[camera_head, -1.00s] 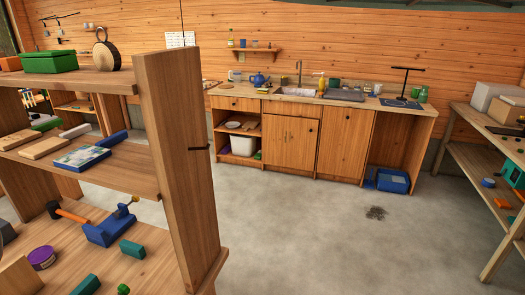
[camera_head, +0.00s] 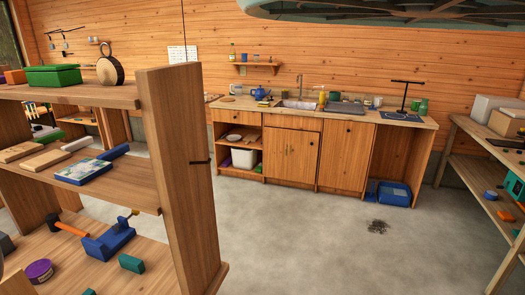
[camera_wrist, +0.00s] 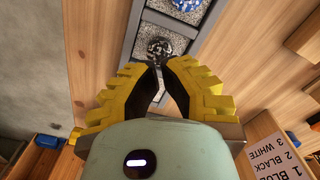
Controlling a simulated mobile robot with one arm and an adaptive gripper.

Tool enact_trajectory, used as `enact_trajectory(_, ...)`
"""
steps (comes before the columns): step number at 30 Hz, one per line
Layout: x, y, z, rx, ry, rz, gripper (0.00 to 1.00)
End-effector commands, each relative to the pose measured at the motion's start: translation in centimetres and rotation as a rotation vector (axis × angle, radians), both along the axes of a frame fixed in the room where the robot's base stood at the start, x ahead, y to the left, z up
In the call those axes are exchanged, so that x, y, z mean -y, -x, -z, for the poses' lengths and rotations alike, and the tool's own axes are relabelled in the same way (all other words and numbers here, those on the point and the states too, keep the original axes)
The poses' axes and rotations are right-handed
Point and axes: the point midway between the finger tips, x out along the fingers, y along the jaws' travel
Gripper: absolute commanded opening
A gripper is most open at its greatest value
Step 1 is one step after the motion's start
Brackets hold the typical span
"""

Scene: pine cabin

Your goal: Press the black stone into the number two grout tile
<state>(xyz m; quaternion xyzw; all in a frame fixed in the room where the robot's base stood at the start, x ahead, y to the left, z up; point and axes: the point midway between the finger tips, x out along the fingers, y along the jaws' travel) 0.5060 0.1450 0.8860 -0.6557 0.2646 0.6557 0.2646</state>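In the wrist view a narrow grey-framed tray (camera_wrist: 133,30) holds square cells of speckled grey grout. The black stone (camera_wrist: 159,46), shiny and dark with light glints, is at the second visible cell (camera_wrist: 158,22). A blue stone (camera_wrist: 187,5) sits in the cell above it, cut by the picture edge. My gripper (camera_wrist: 160,65) has yellow fingers with dark pads, drawn close together, tips at the black stone's near side. They appear to hold it; whether it touches the grout is unclear. The fingers hide the tray's lower part. The head view does not show the gripper.
A card (camera_wrist: 279,157) lists 1 blue, 2 black-looking text partly cut, 3 white. In the head view, a wooden shelf unit (camera_head: 178,170) stands close at left, a sink counter (camera_head: 330,115) behind, and a workbench (camera_head: 470,135) at right. The concrete floor between is open.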

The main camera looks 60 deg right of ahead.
Motion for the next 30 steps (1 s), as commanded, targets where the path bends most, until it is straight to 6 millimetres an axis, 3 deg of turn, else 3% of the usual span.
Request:
enact_trajectory(10, 0.0, 0.0, -0.6, 0.000, 0.000, 0.000, 0.00)
enact_trajectory(30, 0.0, 0.0, -5.7, -0.001, -0.001, 0.002, 0.00)
